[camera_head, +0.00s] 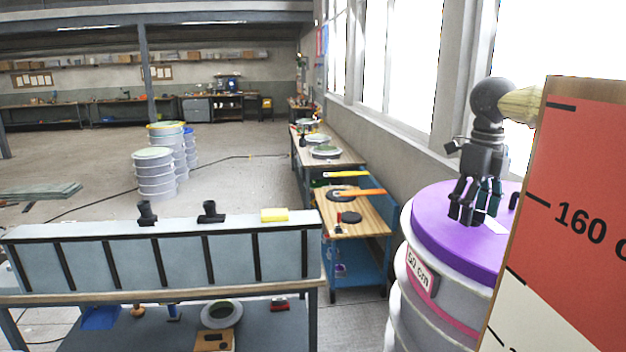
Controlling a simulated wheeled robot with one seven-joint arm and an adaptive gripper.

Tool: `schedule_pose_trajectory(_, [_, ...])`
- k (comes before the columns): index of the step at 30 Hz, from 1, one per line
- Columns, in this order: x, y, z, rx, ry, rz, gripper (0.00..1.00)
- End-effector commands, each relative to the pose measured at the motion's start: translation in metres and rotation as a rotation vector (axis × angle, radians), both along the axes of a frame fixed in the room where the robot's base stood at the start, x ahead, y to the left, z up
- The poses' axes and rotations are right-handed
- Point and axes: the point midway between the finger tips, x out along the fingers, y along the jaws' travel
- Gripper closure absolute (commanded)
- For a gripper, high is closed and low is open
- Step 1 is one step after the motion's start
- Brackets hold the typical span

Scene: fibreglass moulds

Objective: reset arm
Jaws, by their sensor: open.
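My gripper (475,208) is at the right, pointing down with its black fingers spread apart. It is open, and nothing shows between its fingers. It is in front of or just over the purple round top (440,222) of a white drum stack. I cannot tell whether the fingertips touch that top. Part of my arm behind the gripper is hidden by a tall red and cream board (585,190) marked "160 c".
A long mould (165,258) lies on a bench at the front left, with two black fittings and a yellow block (274,215) on top. A wooden-topped bench (362,215) holds orange-handled tools. White drums (155,172) stand farther back. Open floor lies at middle left.

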Motion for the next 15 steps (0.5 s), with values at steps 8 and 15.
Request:
schedule_pose_trajectory(8, [-0.0002, 0.0009, -0.0005, 0.002, 0.001, 0.192, 0.34])
schedule_pose_trajectory(15, [-0.0005, 0.0009, -0.0009, 0.002, 0.001, 0.352, 0.34])
